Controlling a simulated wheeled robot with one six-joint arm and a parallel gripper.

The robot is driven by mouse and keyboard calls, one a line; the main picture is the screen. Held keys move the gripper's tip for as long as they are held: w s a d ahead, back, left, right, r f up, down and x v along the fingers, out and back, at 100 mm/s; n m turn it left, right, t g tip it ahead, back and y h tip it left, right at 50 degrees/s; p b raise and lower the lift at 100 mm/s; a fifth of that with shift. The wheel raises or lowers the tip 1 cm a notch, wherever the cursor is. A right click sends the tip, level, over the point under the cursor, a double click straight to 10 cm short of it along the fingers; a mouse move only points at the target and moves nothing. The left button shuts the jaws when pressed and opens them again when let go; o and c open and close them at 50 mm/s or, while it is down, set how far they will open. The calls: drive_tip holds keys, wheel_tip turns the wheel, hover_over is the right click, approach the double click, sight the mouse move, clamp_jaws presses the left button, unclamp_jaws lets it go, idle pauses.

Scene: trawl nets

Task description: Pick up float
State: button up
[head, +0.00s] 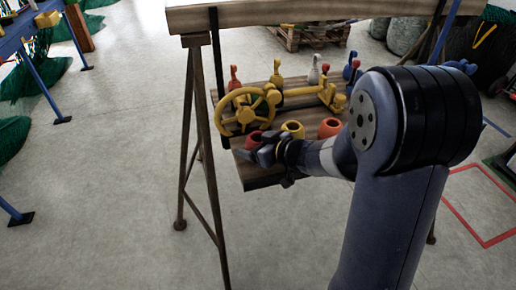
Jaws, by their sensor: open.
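Three rounded floats with dark holes on top stand along the near part of a wooden board. One is dark red (255,137), one yellow (293,129) and one orange-red (330,127). My gripper (262,152) is open at the board's near left, close in front of the dark red float and partly covering it. I cannot tell whether the fingers touch it. The yellow and orange-red floats stand to the right, clear of the fingers.
A yellow handwheel (244,111) and a yellow lever (325,92) stand just behind the floats. Several coloured upright pieces line the board's back. A wooden beam (290,12) on trestle legs crosses above. Open concrete floor (110,150) lies to the left.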

drive_tip(key=c, duration=0.8)
drive_tip(key=shift+o, duration=0.2)
wheel_tip(320, 180, up, 10)
drive_tip(key=p, duration=0.4)
drive_tip(key=shift+p, duration=0.4)
